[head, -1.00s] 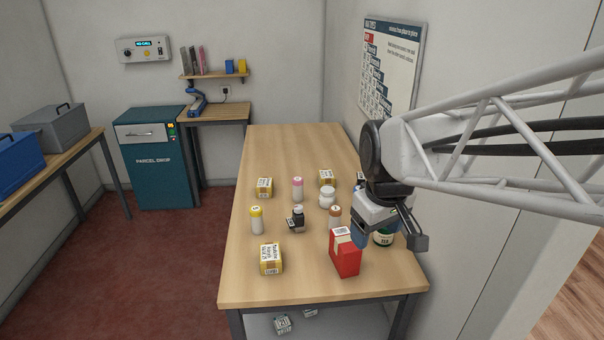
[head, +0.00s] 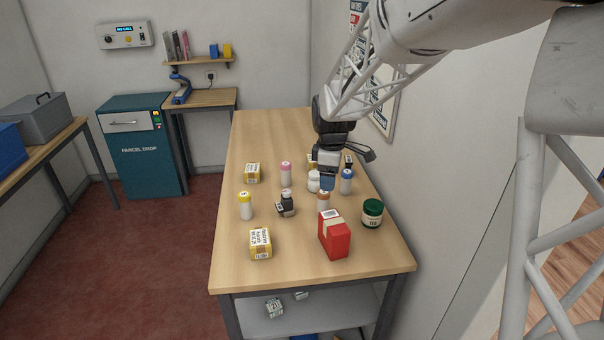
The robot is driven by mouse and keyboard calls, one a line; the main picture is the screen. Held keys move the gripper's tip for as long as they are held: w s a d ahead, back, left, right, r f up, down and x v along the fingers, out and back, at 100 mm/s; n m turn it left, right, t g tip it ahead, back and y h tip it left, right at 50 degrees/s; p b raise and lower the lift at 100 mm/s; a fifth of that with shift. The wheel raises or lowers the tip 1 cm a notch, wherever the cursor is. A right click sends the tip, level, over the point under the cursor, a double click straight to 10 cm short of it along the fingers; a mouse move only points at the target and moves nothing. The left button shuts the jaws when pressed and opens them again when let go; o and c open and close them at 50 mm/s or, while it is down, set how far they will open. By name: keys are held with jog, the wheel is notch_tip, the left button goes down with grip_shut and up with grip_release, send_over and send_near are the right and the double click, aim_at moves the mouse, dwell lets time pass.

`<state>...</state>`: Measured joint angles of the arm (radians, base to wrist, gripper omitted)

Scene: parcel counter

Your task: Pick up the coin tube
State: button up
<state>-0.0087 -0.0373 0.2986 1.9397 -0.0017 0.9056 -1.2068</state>
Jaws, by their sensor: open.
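Several white tubes with coloured caps stand upright on the wooden counter (head: 265,130): a yellow-capped tube (head: 246,208), a pink-capped tube (head: 286,173), a brown-capped tube (head: 323,204) and a blue-capped tube (head: 346,186). I cannot tell from their labels which is the coin tube. My gripper (head: 330,180) is open and empty, pointing down over the right side of the counter.
Near my gripper stand a white jar (head: 314,183), a small dark bottle (head: 287,204), a red box (head: 334,238) and a green-lidded jar (head: 372,214). Yellow boxes (head: 260,244) (head: 252,173) stand left; another is partly hidden behind my gripper. The counter's far half is clear.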

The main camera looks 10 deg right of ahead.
aim_at(324, 197)
jog(key=w+f, duration=0.1)
jog(key=w, duration=0.1)
jog(key=w+f+n, duration=0.1)
jog(key=w+f, duration=0.1)
jog(key=w+f+n, duration=0.1)
jog(key=w, duration=0.1)
jog(key=shift+a+f, duration=0.1)
jog(key=shift+f, duration=0.15)
jog(key=shift+s, duration=0.1)
jog(key=shift+f, duration=1.25)
jog(key=shift+f, duration=0.1)
jog(key=shift+f, duration=2.55)
jog(key=shift+c, duration=0.3)
jog(key=c, duration=1)
jog(key=shift+c, duration=0.2)
